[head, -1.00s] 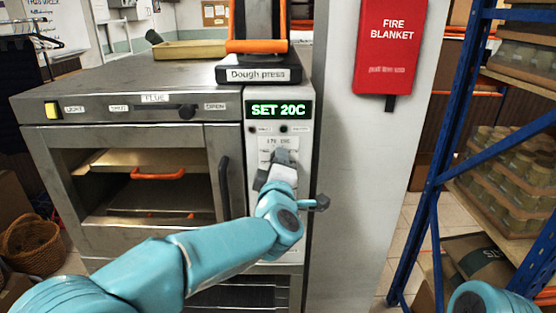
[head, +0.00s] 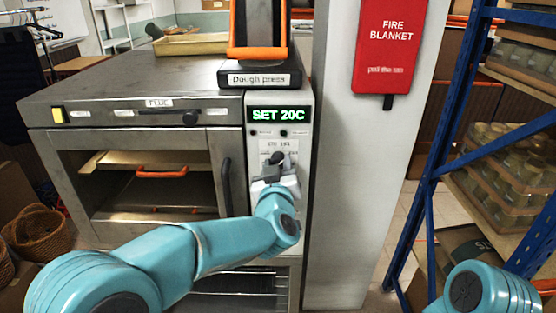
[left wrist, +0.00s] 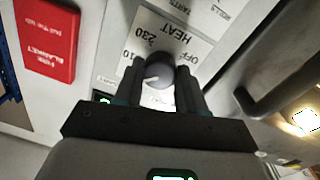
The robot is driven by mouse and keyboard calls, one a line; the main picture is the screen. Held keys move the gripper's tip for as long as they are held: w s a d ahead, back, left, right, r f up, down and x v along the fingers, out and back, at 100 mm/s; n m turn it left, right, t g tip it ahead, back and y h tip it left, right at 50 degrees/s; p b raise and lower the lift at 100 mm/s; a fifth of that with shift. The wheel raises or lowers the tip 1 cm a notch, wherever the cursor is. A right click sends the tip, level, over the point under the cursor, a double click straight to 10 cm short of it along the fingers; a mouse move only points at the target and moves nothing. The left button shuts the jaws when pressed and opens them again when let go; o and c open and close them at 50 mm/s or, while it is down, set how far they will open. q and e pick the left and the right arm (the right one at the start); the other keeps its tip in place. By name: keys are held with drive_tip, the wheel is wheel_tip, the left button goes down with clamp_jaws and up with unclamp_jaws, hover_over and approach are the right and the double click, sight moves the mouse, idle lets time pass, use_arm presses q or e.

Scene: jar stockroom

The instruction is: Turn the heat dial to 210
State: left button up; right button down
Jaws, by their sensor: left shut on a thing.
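The heat dial (left wrist: 160,70) is a dark round knob with a white mark, on a white plate (left wrist: 150,40) lettered HEAT, OFF and 230; another number is partly covered and I read only "10". My left gripper (left wrist: 158,78) is shut on the dial, one finger on each side. The green display (head: 279,115) above reads SET 20C. My right gripper is out of view; only part of my right arm shows at lower right.
The oven (head: 130,140) stands left of the panel, its dark vertical handle (head: 226,187) close to my left gripper. A red fire blanket (head: 390,45) hangs on the pillar at right, beside a blue rack (head: 428,165).

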use_arm(q)
drive_tip(key=m+p, duration=0.2)
drive_tip(key=m, duration=0.3)
drive_tip(key=shift+p, duration=0.3)
drive_tip(key=shift+m, duration=0.3)
drive_tip(key=o, duration=1.1)
drive_tip(key=shift+c, duration=0.2)
drive_tip(key=s+b, duration=0.5)
drive_tip(key=s, duration=1.1)
drive_tip(key=shift+s+a+r, duration=0.15)
drive_tip(key=shift+s+a, duration=0.05)
drive_tip(key=shift+a, duration=0.05)
